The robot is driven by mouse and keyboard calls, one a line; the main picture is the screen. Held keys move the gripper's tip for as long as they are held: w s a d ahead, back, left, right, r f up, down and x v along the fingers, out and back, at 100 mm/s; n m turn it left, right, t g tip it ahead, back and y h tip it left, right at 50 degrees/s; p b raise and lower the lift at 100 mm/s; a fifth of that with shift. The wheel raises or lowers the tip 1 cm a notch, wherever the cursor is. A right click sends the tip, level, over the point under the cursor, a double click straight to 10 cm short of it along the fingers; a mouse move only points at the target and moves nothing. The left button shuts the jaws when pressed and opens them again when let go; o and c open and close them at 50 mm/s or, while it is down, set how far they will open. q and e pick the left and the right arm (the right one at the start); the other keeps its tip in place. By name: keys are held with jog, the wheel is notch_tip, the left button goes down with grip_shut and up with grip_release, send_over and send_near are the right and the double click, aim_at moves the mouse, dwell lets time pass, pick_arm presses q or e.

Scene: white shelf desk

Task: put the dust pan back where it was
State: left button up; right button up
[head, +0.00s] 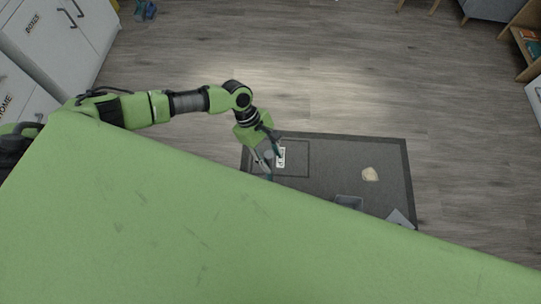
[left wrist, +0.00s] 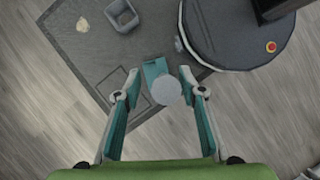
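My left gripper (head: 272,165) is over the left part of the dark mat (head: 325,185). In the left wrist view the left gripper (left wrist: 160,74) is open, its two fingers wide apart. Between and below them show a teal flat piece (left wrist: 155,68) and a pale grey round piece (left wrist: 166,91). They may be part of the dust pan, but I cannot tell for sure. No grip on them shows. In the head view a small white piece with dark marks (head: 281,157) shows beside the fingers, within an outlined rectangle on the mat. My right gripper is not in view.
A beige lump (head: 370,174) and a grey square container (head: 348,201) are on the mat's right part. A grey flat piece (head: 400,218) is at its right edge, partly hidden. White cabinets (head: 60,40) stand at left.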

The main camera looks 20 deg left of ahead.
pick_arm(q)
jog(key=shift+a+r, duration=0.15)
jog(key=shift+r, duration=0.35)
jog(key=v, duration=1.1)
jog(key=w+f+m+t, duration=0.2)
jog(key=w+f, duration=0.2)
jog(key=f, duration=0.3)
jog(key=s+a+f+m+t+y, duration=0.1)
jog(key=s+a+f+m, duration=0.15)
jog(key=f, duration=0.65)
jog(key=s+a+f+m+t+y, duration=0.2)
jog(key=a+f+m, duration=0.1)
jog(key=f, duration=0.7)
jog(key=s+f+m, duration=0.3)
jog(key=s+f, duration=0.2)
jog(key=s, duration=0.6)
jog(key=s+f+m+g+y, duration=0.1)
jog(key=s+f+m, duration=0.2)
jog(key=s, duration=0.9)
jog(key=s+f+m+g+y, duration=0.1)
jog(key=s+f+m, duration=0.2)
jog(key=s+f, duration=0.3)
jog(key=s, duration=0.5)
jog(key=shift+d+f+m, duration=0.25)
jog(key=shift+f+m, duration=0.1)
